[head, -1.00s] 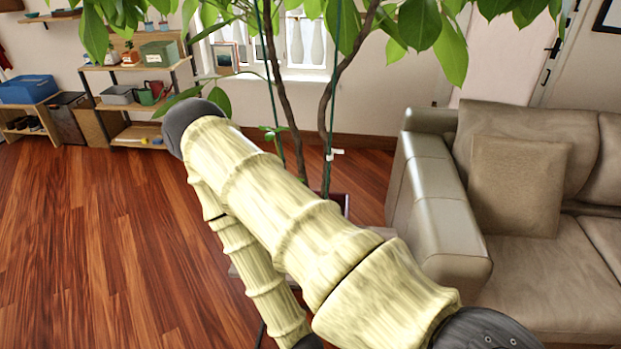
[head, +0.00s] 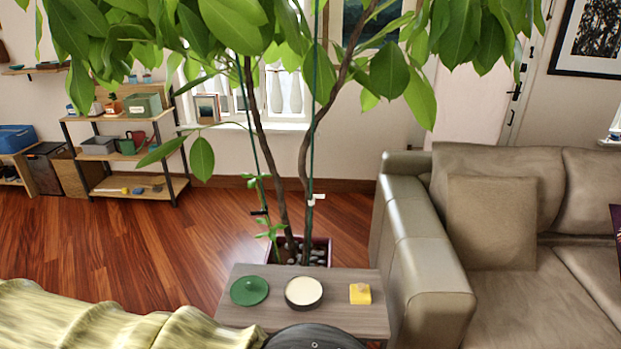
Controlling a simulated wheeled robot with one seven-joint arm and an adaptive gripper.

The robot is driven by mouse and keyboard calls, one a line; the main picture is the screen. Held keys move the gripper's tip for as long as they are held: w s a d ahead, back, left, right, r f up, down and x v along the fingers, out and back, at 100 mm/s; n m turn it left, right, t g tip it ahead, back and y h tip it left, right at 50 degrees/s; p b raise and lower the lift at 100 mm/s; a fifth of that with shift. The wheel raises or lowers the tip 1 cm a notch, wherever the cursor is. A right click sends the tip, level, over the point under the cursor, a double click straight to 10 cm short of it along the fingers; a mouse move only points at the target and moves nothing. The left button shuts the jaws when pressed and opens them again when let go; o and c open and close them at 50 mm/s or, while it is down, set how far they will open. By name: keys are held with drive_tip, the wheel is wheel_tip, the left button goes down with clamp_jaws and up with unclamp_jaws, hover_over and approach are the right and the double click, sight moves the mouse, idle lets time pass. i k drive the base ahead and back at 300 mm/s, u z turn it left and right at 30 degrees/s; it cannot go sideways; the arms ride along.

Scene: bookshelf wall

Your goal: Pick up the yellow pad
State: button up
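The yellow pad (head: 360,294) is a small square block with a little raised part on top. It lies near the right end of a small wooden side table (head: 340,275), beside the sofa arm. A round dark dish with a cream top (head: 303,292) sits to its left, and a green round lid-like thing (head: 249,291) is farther left. My gripper is not in view.
A potted tree (head: 290,180) stands right behind the table, its leaves hanging across the top. A beige sofa (head: 430,270) stands close at the table's right. A shelf unit (head: 125,150) stands at the back left. The floor (head: 130,235) at left is open.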

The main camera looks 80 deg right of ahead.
sight(360, 293)
drive_tip(key=k, duration=1.2)
drive_tip(key=z, duration=1.1)
